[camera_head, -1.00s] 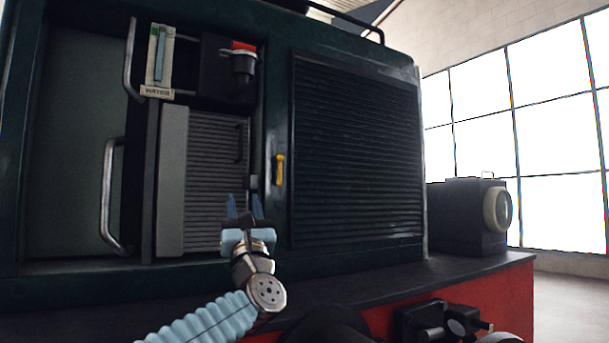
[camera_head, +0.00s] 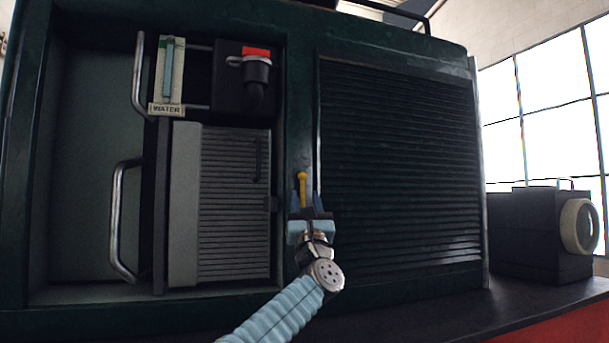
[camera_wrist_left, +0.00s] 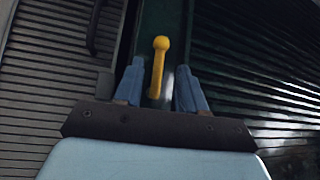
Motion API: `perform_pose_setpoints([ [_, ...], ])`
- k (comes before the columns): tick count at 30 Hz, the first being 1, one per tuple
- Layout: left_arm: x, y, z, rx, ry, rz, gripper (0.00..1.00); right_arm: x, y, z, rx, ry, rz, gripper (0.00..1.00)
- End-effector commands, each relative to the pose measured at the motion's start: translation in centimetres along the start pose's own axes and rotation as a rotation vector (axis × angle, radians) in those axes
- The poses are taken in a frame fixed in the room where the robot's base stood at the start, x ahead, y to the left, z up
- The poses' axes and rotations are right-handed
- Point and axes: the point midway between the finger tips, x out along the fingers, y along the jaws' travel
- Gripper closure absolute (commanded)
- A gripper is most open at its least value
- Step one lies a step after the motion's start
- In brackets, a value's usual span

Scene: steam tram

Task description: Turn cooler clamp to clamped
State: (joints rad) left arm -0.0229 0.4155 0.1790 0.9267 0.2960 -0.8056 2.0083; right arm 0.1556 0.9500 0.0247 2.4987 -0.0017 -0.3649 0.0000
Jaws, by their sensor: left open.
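The cooler clamp appears to be the small yellow handle (camera_head: 302,184) on the dark green post between the finned cooler (camera_head: 233,200) and the louvred panel. It stands nearly upright, with its round knob at the top. My left gripper (camera_head: 305,203) is open just below and in front of it. In the left wrist view, the yellow handle (camera_wrist_left: 158,65) rises between the two blue fingers (camera_wrist_left: 158,90), with a gap on each side. The handle's lower end is partly hidden by the gripper in the head view. My right gripper is not in view.
A louvred panel (camera_head: 400,160) lies to the right of the post. Curved metal handles (camera_head: 121,220) stick out at the left. A water gauge (camera_head: 169,75) and a red-topped fitting (camera_head: 257,65) sit above the cooler. A dark lamp box (camera_head: 535,235) stands on the ledge at right.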

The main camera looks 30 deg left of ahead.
Motion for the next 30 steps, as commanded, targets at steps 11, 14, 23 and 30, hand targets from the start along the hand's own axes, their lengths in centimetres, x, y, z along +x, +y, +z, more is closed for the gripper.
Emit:
perform_pose_setpoints([
  [11,4.0,-0.1,0.0,0.001,0.000,-0.001,0.60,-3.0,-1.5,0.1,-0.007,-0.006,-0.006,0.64],
  [14,4.0,0.0,0.0,0.000,0.000,-0.001,0.60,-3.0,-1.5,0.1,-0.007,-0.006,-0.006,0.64],
  [23,3.9,0.0,0.0,0.000,0.000,-0.001,0.81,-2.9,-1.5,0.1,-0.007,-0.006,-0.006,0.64],
  [30,4.0,0.0,0.0,0.000,0.000,-0.001,1.00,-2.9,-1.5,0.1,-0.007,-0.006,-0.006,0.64],
])
